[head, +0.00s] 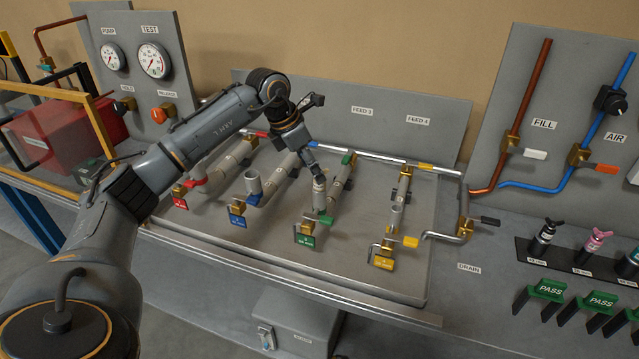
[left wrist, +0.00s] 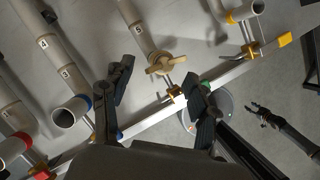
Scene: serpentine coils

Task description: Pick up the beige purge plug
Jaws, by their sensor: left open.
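The beige purge plug (left wrist: 160,66) has a wing-shaped top. In the left wrist view it caps the end of a pale pipe (left wrist: 136,22). My left gripper (left wrist: 158,74) is open, with one finger on each side of the plug in the picture; I see no contact. In the head view my left gripper (head: 316,138) is above the upright stub (head: 319,198) of the green-tagged line; the plug is hard to make out there. A small dark gripper, apparently my right one (left wrist: 256,111), shows at the right of the left wrist view.
Neighbouring stubs stand close by: a blue-ringed open one (left wrist: 70,110), a red-ringed one and a yellow-ringed one (left wrist: 244,11). A silver rail, valve handles and tags, including a green tag (head: 305,237), crowd the panel. The panel's front strip is clear.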

